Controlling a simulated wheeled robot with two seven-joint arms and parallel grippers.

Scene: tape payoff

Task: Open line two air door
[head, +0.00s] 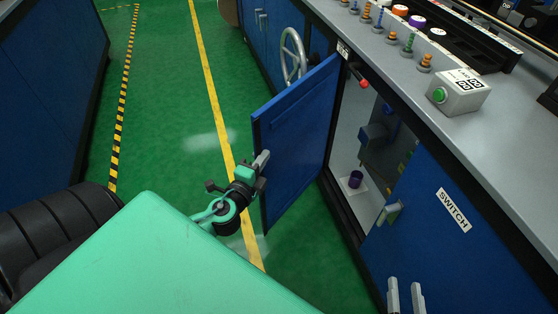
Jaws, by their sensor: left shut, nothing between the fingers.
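A blue cabinet door (297,137) stands swung wide open into the aisle, hinged at the far side of its opening. Its inner face is towards me. Inside the opened cabinet (348,140) are a dark blue fitting (376,133) and a small dark purple cup-like part (355,179) on a white plate. My left gripper (261,160) is shut and empty, at the free edge of the open door. I cannot tell whether it touches the door. No line number is readable on this door. My right gripper is not in view.
A closed door labelled SWITCH (454,210) is at right, with a grey latch (390,212). A handwheel (293,56) is beyond the open door. The grey counter (490,125) carries a green-button box (459,92). The green floor aisle (165,80) at left is clear.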

